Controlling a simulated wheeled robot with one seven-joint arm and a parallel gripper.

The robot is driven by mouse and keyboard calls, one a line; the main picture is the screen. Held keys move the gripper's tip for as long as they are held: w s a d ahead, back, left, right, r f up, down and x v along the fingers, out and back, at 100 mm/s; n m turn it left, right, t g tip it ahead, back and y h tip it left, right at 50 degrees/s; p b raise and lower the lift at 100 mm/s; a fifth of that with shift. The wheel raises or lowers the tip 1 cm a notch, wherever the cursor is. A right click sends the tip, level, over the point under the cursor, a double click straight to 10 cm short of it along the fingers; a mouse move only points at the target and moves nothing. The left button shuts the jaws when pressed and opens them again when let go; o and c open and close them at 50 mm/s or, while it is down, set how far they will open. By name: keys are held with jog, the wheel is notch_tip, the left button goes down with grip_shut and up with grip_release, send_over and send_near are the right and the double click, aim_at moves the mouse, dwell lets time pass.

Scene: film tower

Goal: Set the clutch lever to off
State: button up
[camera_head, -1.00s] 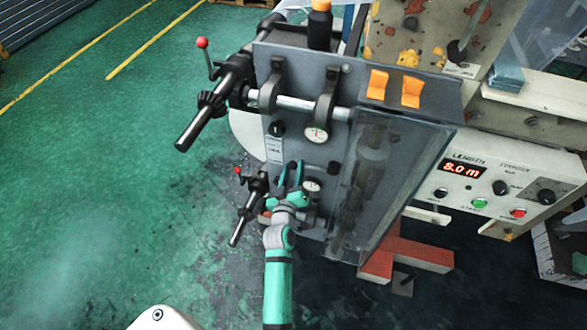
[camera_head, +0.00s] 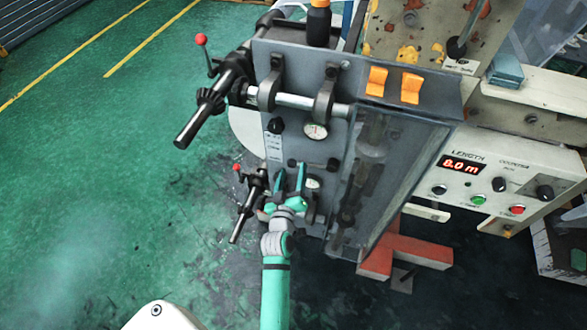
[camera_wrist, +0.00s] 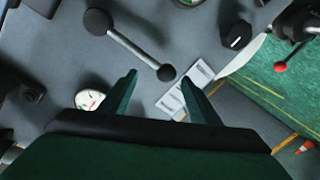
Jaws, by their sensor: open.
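A lever with a black ball knob and a grey rod, which I take to be the clutch lever (camera_wrist: 132,46), is on the grey machine panel. In the wrist view its ball is at the upper left and its small dark pivot end lies just beyond my fingertips. In the head view its ball (camera_head: 333,165) shows right of my gripper (camera_head: 291,172). My gripper is open and empty in front of the panel, and it also shows in the wrist view (camera_wrist: 158,77). I cannot tell whether a finger touches the lever. A white label (camera_wrist: 186,91) is partly behind the right finger.
A black knob (camera_head: 275,127) and a dial gauge (camera_head: 315,131) are above my gripper. A lower gauge (camera_head: 313,182) is close on its right. Red-knobbed levers (camera_head: 202,40) and black shafts (camera_head: 240,215) stick out at the left. Green floor (camera_head: 90,180) is open at the left.

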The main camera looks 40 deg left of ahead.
jog(key=v, duration=0.8)
jog(key=shift+s+d+f, duration=0.1)
jog(key=shift+d, duration=0.05)
jog(key=s+d+r+m+h, duration=0.2)
jog(key=s+d+m+h, duration=0.2)
jog(key=s+d, duration=0.9)
jog(key=s+d+r+m+h, duration=0.3)
jog(key=s+d+m, duration=0.5)
jog(key=s+d, duration=0.4)
jog(key=d+h, duration=0.1)
jog(key=d, duration=0.4)
jog(key=shift+s+d, duration=0.4)
dwell(0.4)
